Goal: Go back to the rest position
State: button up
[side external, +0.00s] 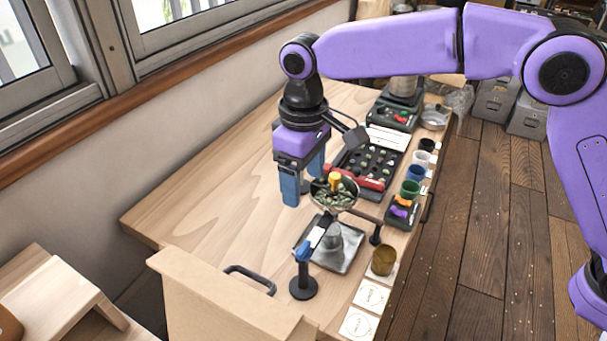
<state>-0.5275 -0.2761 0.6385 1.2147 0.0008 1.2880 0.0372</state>
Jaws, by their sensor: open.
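My gripper (303,187), with two blue fingers, hangs pointing down over the wooden table (215,190). The fingers are apart and I see nothing between them. They are at the left of a round metal pan (350,204) that holds green beans and a yellow piece (335,181). The right finger overlaps the pan's left side in the picture; I cannot tell whether they touch.
A blue-topped stand (303,274) and a metal tray (347,262) with a grey cone are in front. The table's left part is clear.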

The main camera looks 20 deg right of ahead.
dwell(0.4)
jog(key=s+d+f+n, duration=0.1)
jog(key=s+d+n, duration=0.1)
jog(key=s+d, duration=1.1)
jog(key=s+d+f+n, duration=0.1)
jog(key=s+d, duration=1.3)
jog(key=d, duration=0.7)
jog(key=shift+d+n, duration=0.3)
jog(key=shift+n, duration=0.1)
